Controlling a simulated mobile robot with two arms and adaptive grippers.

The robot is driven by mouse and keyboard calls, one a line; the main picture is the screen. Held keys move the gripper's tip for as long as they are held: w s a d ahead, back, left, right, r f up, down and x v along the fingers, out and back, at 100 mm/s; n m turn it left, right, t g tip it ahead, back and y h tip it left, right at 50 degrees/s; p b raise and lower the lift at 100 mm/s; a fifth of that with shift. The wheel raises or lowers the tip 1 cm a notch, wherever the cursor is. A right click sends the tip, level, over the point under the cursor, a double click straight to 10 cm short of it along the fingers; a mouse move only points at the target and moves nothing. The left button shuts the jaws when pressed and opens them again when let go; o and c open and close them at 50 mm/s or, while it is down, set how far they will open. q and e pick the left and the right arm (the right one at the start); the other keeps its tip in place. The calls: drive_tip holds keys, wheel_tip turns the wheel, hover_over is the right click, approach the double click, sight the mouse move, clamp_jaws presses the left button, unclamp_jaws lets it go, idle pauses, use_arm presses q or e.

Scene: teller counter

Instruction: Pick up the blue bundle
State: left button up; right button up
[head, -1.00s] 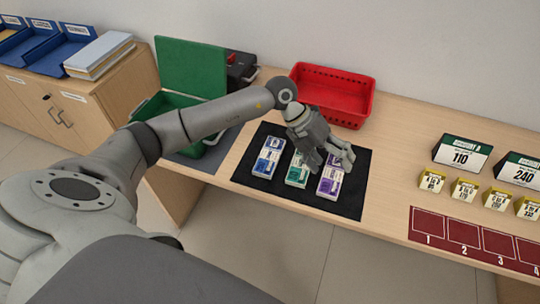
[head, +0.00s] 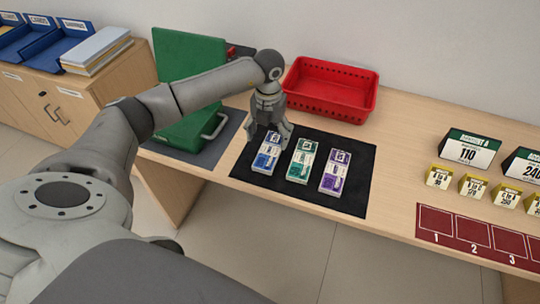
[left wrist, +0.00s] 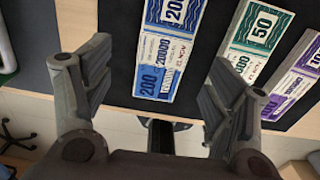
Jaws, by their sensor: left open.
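The blue bundle (head: 267,156) lies flat on the black mat (head: 350,203), leftmost of three bundles. My left gripper (head: 268,138) is above the far end of the blue bundle, pointing down. In the left wrist view, the open left gripper (left wrist: 150,95) has one finger on each side of the blue bundle (left wrist: 168,45), with nothing between the fingertips held. The green bundle (head: 300,164) is just right of it and also shows in the left wrist view (left wrist: 255,35). My right gripper does not show.
The purple bundle (head: 335,174) lies at the right of the row. A red basket (head: 330,92) stands behind the mat. A green cash box (head: 190,75) is at left. Small yellow-and-white blocks (head: 472,186) and number signs (head: 468,150) stand at right above a red numbered strip (head: 475,235).

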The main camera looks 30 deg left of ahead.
sight(270, 149)
use_arm(q)
drive_tip(key=shift+w+d+f+b, duration=0.1)
drive_tip(key=shift+w+f+b, duration=0.05)
drive_tip(key=shift+f+b, duration=1.05)
drive_tip(key=shift+w+d+f+b, duration=0.1)
drive_tip(key=shift+f+b, duration=0.7)
drive_tip(key=shift+f, duration=0.65)
drive_tip(key=shift+r, duration=0.1)
drive_tip(key=shift+c, duration=0.2)
drive_tip(key=c, duration=1.1)
